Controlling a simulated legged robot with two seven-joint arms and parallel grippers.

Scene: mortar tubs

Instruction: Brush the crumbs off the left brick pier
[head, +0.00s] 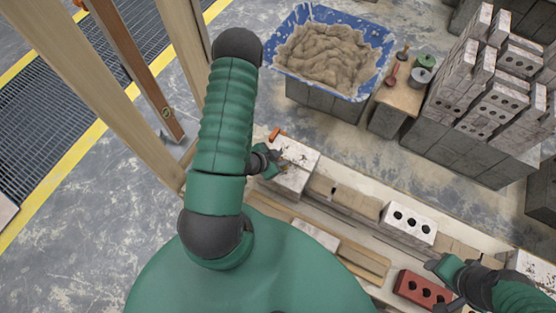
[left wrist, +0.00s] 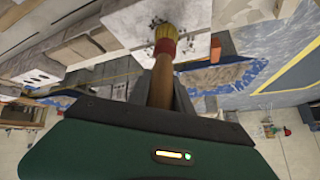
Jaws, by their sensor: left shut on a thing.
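The left brick pier (head: 296,172) is a whitish block with dark crumbs on its top, near the middle of the head view. My left gripper (head: 268,160) is at the pier's left edge, partly behind my arm. In the left wrist view it is shut on a brush (left wrist: 163,75) with a wooden handle, red collar and yellow bristles. The bristles are over the pale, dark-specked pier top (left wrist: 196,14); I cannot tell if they touch. My right gripper (head: 440,285) is open beside a red brick with holes (head: 415,287) at lower right.
A white holed brick (head: 408,222) stands along the wall right of the pier. A blue mortar tub (head: 372,25) and a small stand with tools (head: 399,97) are behind. Brick stacks (head: 490,105) fill the right. Timber posts (head: 135,80) rise at left.

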